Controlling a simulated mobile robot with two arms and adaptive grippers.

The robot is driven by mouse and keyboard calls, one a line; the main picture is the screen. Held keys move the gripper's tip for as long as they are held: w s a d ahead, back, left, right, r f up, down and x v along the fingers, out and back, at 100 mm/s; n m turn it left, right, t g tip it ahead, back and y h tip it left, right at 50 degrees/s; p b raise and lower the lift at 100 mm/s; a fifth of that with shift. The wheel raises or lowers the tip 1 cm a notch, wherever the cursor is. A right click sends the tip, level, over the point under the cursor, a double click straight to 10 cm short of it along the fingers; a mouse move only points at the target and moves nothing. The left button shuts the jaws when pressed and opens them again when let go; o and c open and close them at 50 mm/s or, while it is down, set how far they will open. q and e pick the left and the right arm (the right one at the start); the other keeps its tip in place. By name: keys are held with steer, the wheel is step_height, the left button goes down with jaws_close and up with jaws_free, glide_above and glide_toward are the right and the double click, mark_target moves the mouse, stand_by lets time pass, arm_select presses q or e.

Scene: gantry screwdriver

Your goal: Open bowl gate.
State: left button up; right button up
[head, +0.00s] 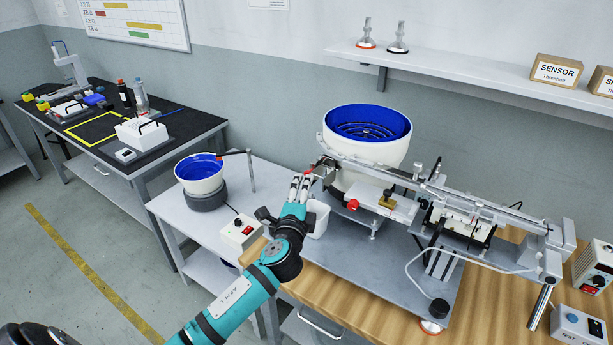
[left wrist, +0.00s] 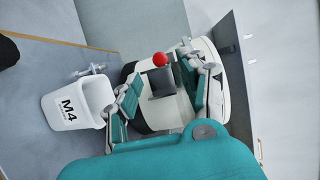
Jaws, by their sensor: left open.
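The large white feeder bowl with a blue inside (head: 345,146) stands at the back of the wooden bench. My left gripper (head: 304,181) is at the bowl's left side, by the end of the metal track. A red ball knob (left wrist: 160,59) stands just beyond the plate, between the fingertips. I cannot tell whether the plate is the gate, or whether the fingers touch it. My right gripper is out of view.
A white bin marked M4 (left wrist: 78,105) stands close to the left gripper. A smaller blue-lined bowl (head: 200,175) and a control box (head: 240,233) are on the side table. The metal track (head: 450,190) fills the space right of the bowl.

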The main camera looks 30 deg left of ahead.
arm_select(q)
steer(key=x, duration=0.5)
jaws_close()
stand_by(0.4)
